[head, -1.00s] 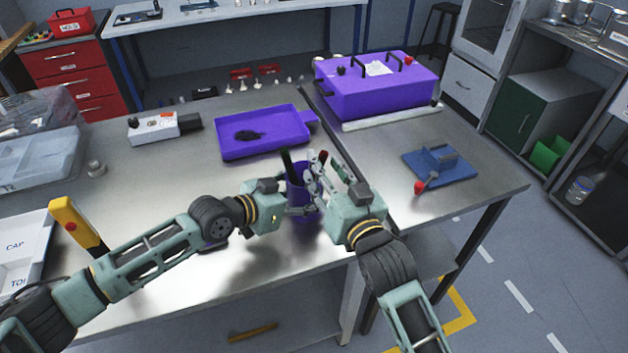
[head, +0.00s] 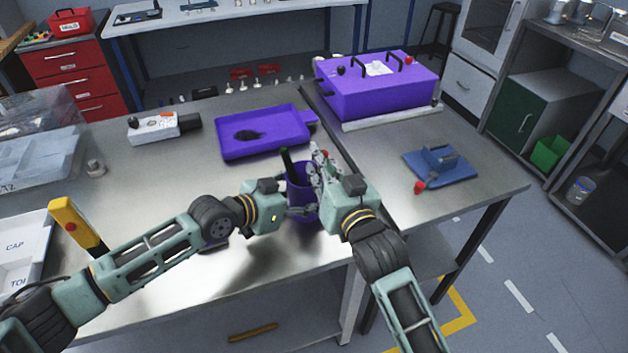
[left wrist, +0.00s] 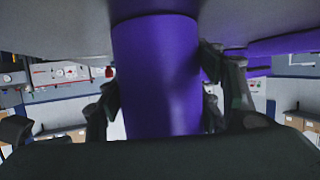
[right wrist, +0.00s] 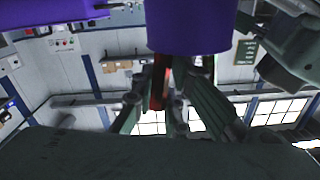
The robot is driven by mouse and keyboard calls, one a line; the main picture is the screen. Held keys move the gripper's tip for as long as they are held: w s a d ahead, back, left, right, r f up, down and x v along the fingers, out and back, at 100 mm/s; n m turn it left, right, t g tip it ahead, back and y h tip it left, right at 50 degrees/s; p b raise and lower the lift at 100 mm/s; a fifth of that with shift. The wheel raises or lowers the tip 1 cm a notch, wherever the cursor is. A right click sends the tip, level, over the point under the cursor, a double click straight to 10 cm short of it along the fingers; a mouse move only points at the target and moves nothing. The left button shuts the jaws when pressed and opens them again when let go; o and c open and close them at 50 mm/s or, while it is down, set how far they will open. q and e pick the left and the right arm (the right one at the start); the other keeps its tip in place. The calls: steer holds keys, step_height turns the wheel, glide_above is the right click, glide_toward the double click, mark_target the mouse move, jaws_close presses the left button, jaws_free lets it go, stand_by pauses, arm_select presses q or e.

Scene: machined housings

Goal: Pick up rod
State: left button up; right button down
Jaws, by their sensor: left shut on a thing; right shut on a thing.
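A purple cup (head: 301,200) stands upright on the metal table. My left gripper (head: 300,209) is shut around it; the left wrist view shows the cup (left wrist: 158,80) between both fingers. My right gripper (head: 319,172) is just above the cup's right rim, shut on a thin rod with a red part. The red part of the rod (right wrist: 159,88) shows between the fingers in the right wrist view, below the cup in that picture; the fingers hide much of the rod. A dark green stick (head: 286,160) leans out of the cup at left.
A purple tray (head: 285,145) with a dark patch lies behind the cup. A purple box (head: 375,95) with black handles stands at the back right. A blue fixture (head: 440,172) with a red knob lies at the right. A grey device (head: 153,127) sits at the back left.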

stand_by(0.4)
step_height(320, 180, up, 18)
stand_by(0.4)
arm_select(q)
steer(key=o, duration=1.3)
